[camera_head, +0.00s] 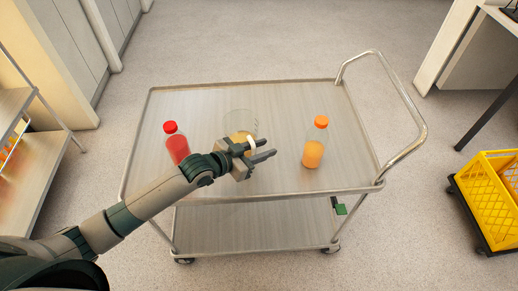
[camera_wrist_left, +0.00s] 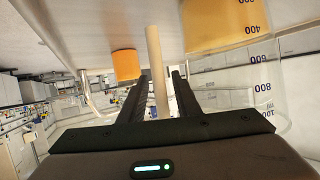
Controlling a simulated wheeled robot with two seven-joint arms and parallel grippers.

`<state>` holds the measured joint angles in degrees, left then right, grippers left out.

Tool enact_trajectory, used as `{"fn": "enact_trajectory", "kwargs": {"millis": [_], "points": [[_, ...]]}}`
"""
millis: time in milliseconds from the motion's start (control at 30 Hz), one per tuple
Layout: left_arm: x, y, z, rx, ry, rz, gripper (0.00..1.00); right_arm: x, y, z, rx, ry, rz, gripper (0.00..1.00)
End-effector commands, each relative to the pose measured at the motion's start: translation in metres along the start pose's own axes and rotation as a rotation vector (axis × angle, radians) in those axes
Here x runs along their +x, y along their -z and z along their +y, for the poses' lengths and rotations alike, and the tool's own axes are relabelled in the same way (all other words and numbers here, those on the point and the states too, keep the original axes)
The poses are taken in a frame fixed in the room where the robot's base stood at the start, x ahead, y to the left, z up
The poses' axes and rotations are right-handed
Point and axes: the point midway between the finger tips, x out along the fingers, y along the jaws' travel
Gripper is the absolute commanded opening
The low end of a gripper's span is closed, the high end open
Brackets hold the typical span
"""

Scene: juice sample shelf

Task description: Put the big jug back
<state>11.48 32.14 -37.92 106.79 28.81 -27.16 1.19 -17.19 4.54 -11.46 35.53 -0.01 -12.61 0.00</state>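The big jug (camera_head: 240,135) is clear, with yellow juice low inside, and stands upright on the cart's top. In the left wrist view, the jug (camera_wrist_left: 225,85) is at the right, upside down in the picture, with printed volume marks. Its pale handle (camera_head: 251,143) is beside my left gripper (camera_head: 268,149). In the left wrist view, the handle (camera_wrist_left: 154,50) runs between the two dark fingers (camera_wrist_left: 161,72), with small gaps beside it. The left gripper looks open around the handle. My right gripper is in neither view.
A red bottle (camera_head: 176,145) stands left of the jug, close to my left arm. An orange bottle (camera_head: 314,142) stands to its right. The metal cart (camera_head: 280,95) has bare space around them. A shelf (camera_head: 30,165) is at far left and a yellow crate (camera_head: 490,190) at far right.

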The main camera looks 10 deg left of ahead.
Motion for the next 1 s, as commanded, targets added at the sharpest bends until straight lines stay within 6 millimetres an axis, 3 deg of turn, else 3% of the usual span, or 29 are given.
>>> {"fn": "enact_trajectory", "kwargs": {"millis": [267,800,1000], "points": [[-0.015,0.000,0.000,0.000,0.000,0.000,0.30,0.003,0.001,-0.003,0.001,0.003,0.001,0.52],[-0.102,0.000,-0.001,0.001,0.001,-0.001,0.30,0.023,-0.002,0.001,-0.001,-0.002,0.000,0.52],[-0.118,0.001,-0.001,0.001,0.001,0.000,0.30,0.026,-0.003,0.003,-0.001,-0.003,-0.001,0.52]]}}
